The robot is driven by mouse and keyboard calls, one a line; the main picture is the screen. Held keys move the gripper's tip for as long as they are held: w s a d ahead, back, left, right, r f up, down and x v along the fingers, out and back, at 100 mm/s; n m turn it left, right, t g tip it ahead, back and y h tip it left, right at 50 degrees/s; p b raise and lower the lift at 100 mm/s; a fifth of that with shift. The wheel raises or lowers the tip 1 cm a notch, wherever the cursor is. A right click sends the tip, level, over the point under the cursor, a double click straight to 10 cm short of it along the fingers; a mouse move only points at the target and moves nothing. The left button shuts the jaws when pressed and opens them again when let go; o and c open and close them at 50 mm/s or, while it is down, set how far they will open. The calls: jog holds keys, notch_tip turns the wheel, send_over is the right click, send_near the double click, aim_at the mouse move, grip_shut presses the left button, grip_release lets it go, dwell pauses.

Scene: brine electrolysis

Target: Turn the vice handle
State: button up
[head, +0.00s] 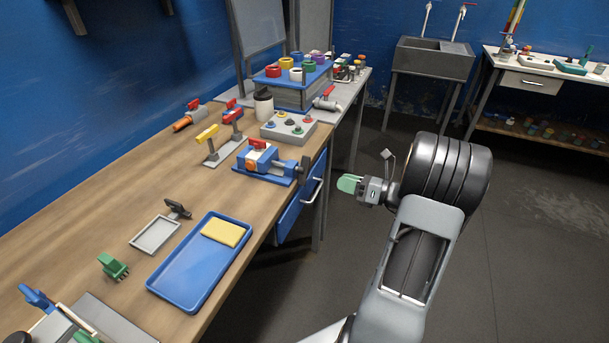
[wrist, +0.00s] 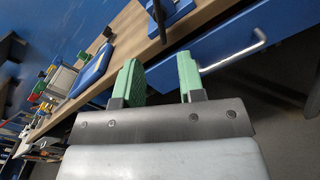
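The blue vice (head: 258,163) with a red block in it stands near the right edge of the wooden bench. Its dark handle (head: 304,167) is at its right end, by the bench edge. In the wrist view, part of the blue vice (wrist: 179,12) and a dark bar (wrist: 158,18), likely its handle, show at the top edge. My gripper (head: 349,184) is off the bench, to the right of the vice and apart from it. In the wrist view, its two green fingers (wrist: 161,80) are spread with nothing between them.
A blue drawer (head: 290,214) with a metal handle (head: 312,191) is below the vice. A blue tray (head: 181,284) with a yellow sponge (head: 226,232) lies nearer on the bench (head: 110,211). A button box (head: 288,128) stands behind the vice. The floor to the right is open.

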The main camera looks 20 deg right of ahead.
aim_at(305, 174)
jog(key=x, duration=1.2)
jog(key=shift+w+a, duration=0.25)
jog(key=shift+w, duration=0.05)
jog(key=shift+c, duration=0.5)
grip_shut()
